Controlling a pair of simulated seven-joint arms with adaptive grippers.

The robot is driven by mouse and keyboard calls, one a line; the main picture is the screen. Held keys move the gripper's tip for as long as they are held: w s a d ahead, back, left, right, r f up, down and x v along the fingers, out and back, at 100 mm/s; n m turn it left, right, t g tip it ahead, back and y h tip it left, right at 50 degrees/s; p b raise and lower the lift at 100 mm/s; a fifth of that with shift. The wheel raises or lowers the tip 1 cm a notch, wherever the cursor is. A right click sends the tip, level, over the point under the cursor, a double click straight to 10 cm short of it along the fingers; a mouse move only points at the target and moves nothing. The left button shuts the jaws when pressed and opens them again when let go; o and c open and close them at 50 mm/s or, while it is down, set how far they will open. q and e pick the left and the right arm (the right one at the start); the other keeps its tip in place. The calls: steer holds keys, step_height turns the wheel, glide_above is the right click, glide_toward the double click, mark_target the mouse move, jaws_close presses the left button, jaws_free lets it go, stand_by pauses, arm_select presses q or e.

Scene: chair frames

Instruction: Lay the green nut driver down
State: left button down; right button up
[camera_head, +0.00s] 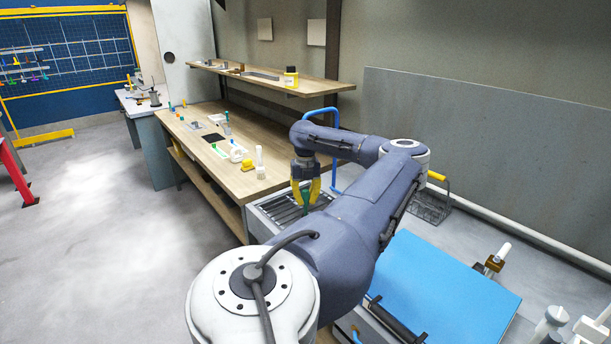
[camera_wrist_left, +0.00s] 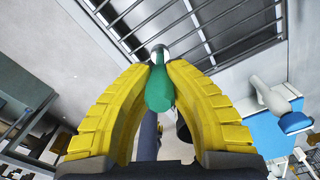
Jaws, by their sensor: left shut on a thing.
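My left gripper (camera_head: 306,190) has yellow fingers and points down above a grey cart with a slatted top (camera_head: 276,208). It is shut on the green nut driver (camera_head: 306,200), which it holds by the green handle. In the left wrist view the green handle (camera_wrist_left: 159,92) sits between the two yellow fingers, with a round metallic part at its far end. The slats show beyond it, and I cannot tell how far away they are. My right gripper is not in view.
A wooden bench (camera_head: 232,178) with small tools and bottles stands behind and left of the cart, under a shelf (camera_head: 310,85) with a yellow bottle. A blue tube handle (camera_head: 334,150) rises by the cart. A blue-topped surface (camera_head: 440,295) lies at right. The floor at left is clear.

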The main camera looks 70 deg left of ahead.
mark_target(305, 208)
arm_select(q)
steer(key=shift+f, duration=1.95)
steer(key=c, duration=1.3)
jaws_free()
steer(key=shift+c, duration=0.2)
step_height(305, 208, up, 12)
steer(key=shift+a+f, duration=0.1)
